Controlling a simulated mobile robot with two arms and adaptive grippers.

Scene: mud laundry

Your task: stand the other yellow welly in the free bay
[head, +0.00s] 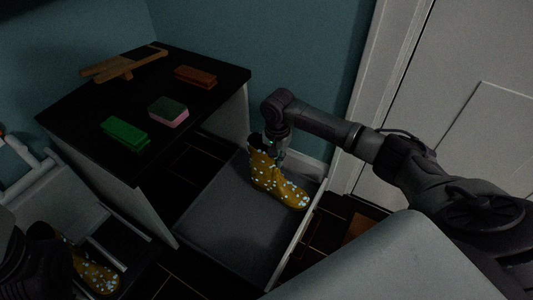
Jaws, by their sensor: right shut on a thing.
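A yellow welly with pale dots (272,180) is upright over the grey-floored tray (215,225), near its back right corner, toe toward the lower right. Its sole looks at or close to the tray floor; I cannot tell whether it touches. My right gripper (276,152) is shut on the top of its shaft. Another yellow dotted welly (98,278) shows at the lower left, its upper part largely hidden. A dark shape beside it at the lower left edge seems to be my left arm; its fingers cannot be made out.
A dark-topped bench (85,105) stands left of the tray, bearing a wooden piece (122,66), a reddish-brown brush (195,76), a green brush (125,132) and a green-and-pink sponge (168,111). The tray has a low pale right wall (297,235). A white door (470,100) is at right.

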